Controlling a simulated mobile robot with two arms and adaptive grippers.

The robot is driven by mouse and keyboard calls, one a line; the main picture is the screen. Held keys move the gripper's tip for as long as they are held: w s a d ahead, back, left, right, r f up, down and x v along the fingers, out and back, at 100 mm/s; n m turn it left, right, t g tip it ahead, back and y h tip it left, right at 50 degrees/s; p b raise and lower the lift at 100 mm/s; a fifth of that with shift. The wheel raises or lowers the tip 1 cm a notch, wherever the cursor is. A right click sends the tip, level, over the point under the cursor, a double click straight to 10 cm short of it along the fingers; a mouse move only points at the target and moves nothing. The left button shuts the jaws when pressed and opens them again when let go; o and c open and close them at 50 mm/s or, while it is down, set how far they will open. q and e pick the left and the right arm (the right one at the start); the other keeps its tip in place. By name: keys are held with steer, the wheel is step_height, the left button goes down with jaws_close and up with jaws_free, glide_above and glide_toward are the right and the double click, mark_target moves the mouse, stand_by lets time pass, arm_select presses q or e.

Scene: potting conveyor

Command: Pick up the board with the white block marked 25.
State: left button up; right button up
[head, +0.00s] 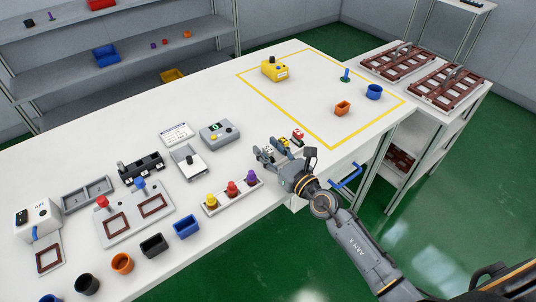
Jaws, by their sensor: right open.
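My right gripper (268,150) is open over the white table, its arm coming in from the lower right. Several small parts lie close around its fingers. One is a small piece with red and white on top (298,134), just beyond the gripper to the right. Another small piece with yellow and blue (282,142) is partly hidden by the fingers. A whitish bit shows between the fingers, too small and covered to identify. I cannot read the mark 25 on any block from here. My left gripper is not in view.
A grey box with a green display (218,132) and a tray with coloured knobs (231,194) stand left of the gripper. A yellow-outlined area (330,147) holds a yellow device (274,69), an orange cup (342,108) and a blue cup (374,92). The table's front edge is close.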

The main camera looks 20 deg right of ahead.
mark_target(269, 149)
jaws_close()
steer(key=shift+r+p, duration=0.4)
steer(key=shift+r, duration=0.1)
step_height(269, 149, up, 2)
steer(key=shift+r+p, duration=0.15)
steer(key=shift+p, duration=0.65)
steer(key=s+a+r+p, duration=0.3)
steer(key=s+r, duration=0.6)
steer(key=s, duration=0.4)
steer(key=shift+s+a+r+p, duration=0.25)
steer(key=shift+a+r+p, duration=0.1)
steer(key=shift+a, duration=0.25)
